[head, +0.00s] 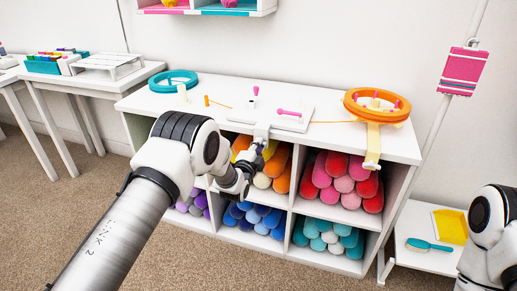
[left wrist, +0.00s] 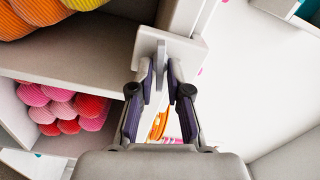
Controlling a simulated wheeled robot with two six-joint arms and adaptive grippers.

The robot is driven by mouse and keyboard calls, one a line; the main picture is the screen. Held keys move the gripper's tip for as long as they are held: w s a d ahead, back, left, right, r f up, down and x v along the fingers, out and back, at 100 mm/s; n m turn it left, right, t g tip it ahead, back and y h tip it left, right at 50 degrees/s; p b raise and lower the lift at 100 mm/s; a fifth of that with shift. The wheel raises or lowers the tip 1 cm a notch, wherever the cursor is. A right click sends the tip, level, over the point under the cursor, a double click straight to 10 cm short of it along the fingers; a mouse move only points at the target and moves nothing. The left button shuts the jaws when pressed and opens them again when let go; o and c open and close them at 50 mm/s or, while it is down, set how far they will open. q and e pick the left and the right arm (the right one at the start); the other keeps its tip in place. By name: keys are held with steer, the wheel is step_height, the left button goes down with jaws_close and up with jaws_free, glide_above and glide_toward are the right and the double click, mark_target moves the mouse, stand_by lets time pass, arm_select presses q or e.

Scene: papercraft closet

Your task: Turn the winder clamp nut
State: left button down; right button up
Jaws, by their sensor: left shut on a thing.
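The winder (head: 296,118) has a white base with pink parts and stands on the top of the white cubby shelf. Its pale clamp (head: 262,131) hangs over the front edge of the top. My left gripper (head: 258,155) is just below that clamp, in front of the upper cubbies. In the left wrist view, the left gripper (left wrist: 160,75) is shut on a thin, grey, upright clamp nut (left wrist: 160,55) under the white clamp block (left wrist: 185,50). In the head view the nut is mostly hidden by my gripper. My right arm shows at the right edge, its gripper out of view.
An orange ring-shaped holder (head: 378,104) with its own yellow clamp stands to the right on the top, and a teal ring (head: 174,80) to the left. Cubbies below hold coloured rolls (head: 340,182). A low white shelf (head: 425,262) stands at right.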

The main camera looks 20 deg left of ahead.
arm_select(q)
steer(key=shift+f+m, duration=0.1)
steer(key=shift+m, duration=1.2)
steer(key=shift+b, duration=0.3)
steer(key=c, duration=1.2)
jaws_free()
steer(key=s, duration=1.2)
steer(key=shift+a, duration=0.2)
